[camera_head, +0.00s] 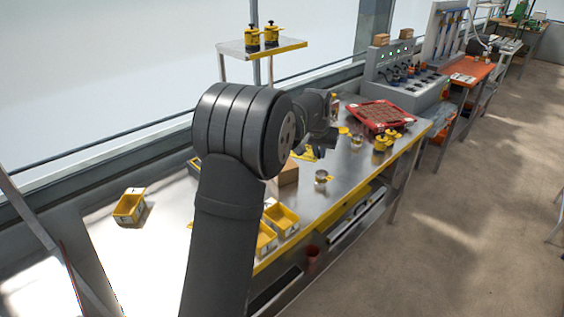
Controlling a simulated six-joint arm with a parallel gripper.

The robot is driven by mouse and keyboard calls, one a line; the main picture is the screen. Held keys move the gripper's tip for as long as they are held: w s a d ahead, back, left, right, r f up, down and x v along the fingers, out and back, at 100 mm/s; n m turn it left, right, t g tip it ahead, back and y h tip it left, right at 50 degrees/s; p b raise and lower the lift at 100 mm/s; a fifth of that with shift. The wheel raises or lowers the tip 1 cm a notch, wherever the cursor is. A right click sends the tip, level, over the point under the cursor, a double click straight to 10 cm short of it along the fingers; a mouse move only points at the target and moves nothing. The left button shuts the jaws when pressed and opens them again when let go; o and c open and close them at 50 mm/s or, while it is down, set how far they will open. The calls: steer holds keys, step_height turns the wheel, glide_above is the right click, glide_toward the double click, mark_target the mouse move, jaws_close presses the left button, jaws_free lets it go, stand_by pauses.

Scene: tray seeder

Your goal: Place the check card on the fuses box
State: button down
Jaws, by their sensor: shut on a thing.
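My gripper (319,142) is in the camera_head view, over the middle of the steel bench, partly hidden behind my own arm. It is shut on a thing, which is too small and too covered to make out. I cannot pick out the check card for sure. Small yellow open boxes stand on the bench: one (128,208) alone at the left, one (283,220) near the front edge, and one (265,240) beside it, partly behind my arm. Their labels are too small to read, so I cannot tell which is the fuses box.
A cardboard box (288,174) and a small metal-topped jar (321,176) stand near the gripper. A red tray (361,112) of brown soil and yellow-black pots (380,146) lie farther right. A raised shelf (235,49) stands behind. The bench's left part is mostly clear.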

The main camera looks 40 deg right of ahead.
steer(key=w+f, duration=1.1)
steer(key=shift+w+a, duration=0.15)
steer(key=shift+a, duration=0.2)
steer(key=shift+f, duration=0.15)
steer(key=c, duration=1.5)
jaws_free()
steer(key=v, duration=1.2)
steer(key=shift+r, duration=0.2)
steer(key=shift+f, duration=0.1)
